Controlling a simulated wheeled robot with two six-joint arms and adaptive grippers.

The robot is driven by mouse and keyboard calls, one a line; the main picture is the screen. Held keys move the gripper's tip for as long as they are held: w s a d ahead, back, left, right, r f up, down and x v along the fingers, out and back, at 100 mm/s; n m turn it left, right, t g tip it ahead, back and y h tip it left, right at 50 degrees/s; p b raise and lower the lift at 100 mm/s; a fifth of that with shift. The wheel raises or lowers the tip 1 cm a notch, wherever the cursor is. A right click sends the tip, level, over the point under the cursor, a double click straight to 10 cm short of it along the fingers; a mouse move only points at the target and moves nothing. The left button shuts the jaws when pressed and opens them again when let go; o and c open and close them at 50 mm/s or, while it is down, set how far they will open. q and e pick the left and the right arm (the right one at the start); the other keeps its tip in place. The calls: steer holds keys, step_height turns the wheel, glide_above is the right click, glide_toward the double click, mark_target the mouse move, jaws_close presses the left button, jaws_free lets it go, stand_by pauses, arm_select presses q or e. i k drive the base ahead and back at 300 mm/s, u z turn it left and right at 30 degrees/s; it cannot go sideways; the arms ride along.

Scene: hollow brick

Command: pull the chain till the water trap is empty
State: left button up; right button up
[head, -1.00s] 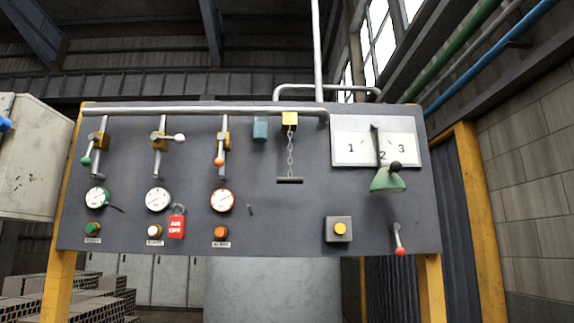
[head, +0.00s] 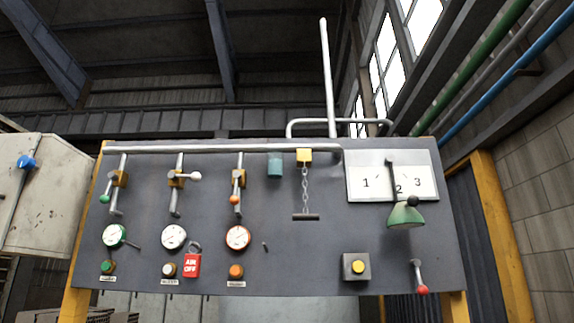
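The chain (head: 305,186) hangs from a yellow block (head: 304,156) on the pipe along the top of the dark panel. A dark bar handle (head: 306,217) hangs level at its lower end. A teal cylinder (head: 275,165), perhaps the water trap, is mounted just left of the yellow block. Its water level cannot be made out. Neither of my grippers is in the head view, and nothing touches the chain or its handle.
A pale cabinet (head: 35,190) stands at left.

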mark_target(304, 216)
steer(key=k, duration=0.6)
steer(key=u, duration=0.95)
steer(key=i, duration=1.15)
steer(key=z, duration=0.3)
